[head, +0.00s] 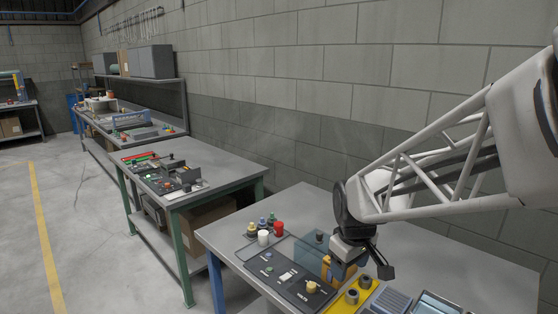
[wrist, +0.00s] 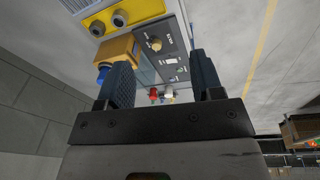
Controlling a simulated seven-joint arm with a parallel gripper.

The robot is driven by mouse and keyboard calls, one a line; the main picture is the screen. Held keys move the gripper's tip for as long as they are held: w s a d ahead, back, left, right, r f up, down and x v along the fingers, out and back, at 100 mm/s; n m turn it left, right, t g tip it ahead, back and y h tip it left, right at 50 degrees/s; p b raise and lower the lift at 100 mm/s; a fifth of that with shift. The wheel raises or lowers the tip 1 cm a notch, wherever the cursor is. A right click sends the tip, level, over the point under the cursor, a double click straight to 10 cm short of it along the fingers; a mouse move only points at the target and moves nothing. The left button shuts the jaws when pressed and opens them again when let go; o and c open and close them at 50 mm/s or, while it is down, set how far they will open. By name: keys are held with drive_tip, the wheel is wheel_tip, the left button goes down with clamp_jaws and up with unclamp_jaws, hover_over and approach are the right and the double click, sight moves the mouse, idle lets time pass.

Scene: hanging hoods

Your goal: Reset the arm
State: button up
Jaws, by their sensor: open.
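Past the fingers, the wrist view shows the dark panel (wrist: 168,60) with a knob and switches, and an orange box (wrist: 118,47) with a blue part beside the left finger. A yellow plate (wrist: 135,10) with two dark round fittings lies near the top. In the head view my gripper partly hides the orange box.
The near workbench (head: 225,235) stands by the block wall. Small red, white, yellow and blue pieces (head: 265,230) stand at the panel's back left. A second bench (head: 215,183) stands farther left.

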drive_tip(key=s+d+r+m, duration=0.1)
drive_tip(key=s+r+m, duration=0.1)
drive_tip(key=s, duration=0.8)
drive_tip(key=s+d+r+m+t, duration=0.1)
drive_tip(key=s+m, duration=0.4)
drive_tip(key=s, duration=0.5)
drive_tip(key=shift+s+d+r, duration=0.15)
drive_tip(key=shift+d+r, duration=0.2)
drive_tip(key=shift+r, duration=0.4)
